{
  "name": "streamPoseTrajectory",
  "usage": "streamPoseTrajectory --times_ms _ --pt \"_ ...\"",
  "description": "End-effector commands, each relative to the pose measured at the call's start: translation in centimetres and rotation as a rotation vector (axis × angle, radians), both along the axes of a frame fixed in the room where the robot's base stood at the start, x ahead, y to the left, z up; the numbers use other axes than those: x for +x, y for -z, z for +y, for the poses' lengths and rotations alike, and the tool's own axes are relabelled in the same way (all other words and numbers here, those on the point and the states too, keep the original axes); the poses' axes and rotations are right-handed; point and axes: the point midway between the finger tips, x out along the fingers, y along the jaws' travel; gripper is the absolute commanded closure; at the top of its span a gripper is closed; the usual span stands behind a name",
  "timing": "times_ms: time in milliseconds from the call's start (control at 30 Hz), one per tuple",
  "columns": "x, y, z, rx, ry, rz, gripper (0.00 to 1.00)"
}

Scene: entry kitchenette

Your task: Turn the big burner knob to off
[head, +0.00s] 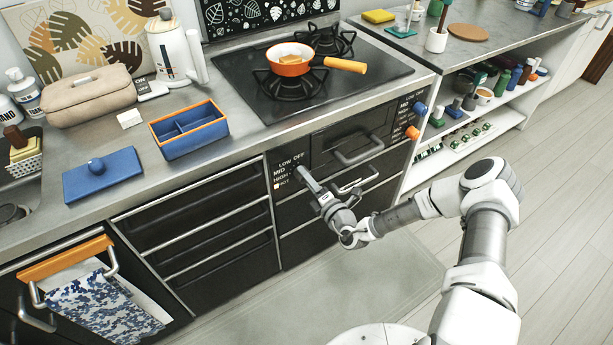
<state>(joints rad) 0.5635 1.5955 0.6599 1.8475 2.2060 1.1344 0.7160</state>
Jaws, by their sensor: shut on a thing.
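My gripper (301,172) reaches the black control panel (279,168) at the left of the oven front. Its jaws are shut on the knob there, which they hide almost entirely, so I cannot tell where it points. White marks around it read LOW, OFF, MID, HIGH and HOT. On the right panel, a blue knob (420,108) sits above an orange knob (411,132), both clear of my gripper. The black cooktop (235,78) carries an orange pan (288,68) on a burner, with food inside.
Oven and drawer handles (358,150) stick out right of my gripper. On the counter are a blue divided box (187,130), a blue lid (102,175) and a white kettle (172,50). The floor at right (540,190) is clear.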

Motion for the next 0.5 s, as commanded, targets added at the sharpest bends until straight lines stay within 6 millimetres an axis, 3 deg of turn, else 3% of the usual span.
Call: streamPoseTrajectory --times_ms 467,500 --pt "-0.09 0.09 0.07 0.017 -0.002 0.013 1.00" --pt "-0.10 0.08 0.07 0.017 -0.002 0.013 0.46"
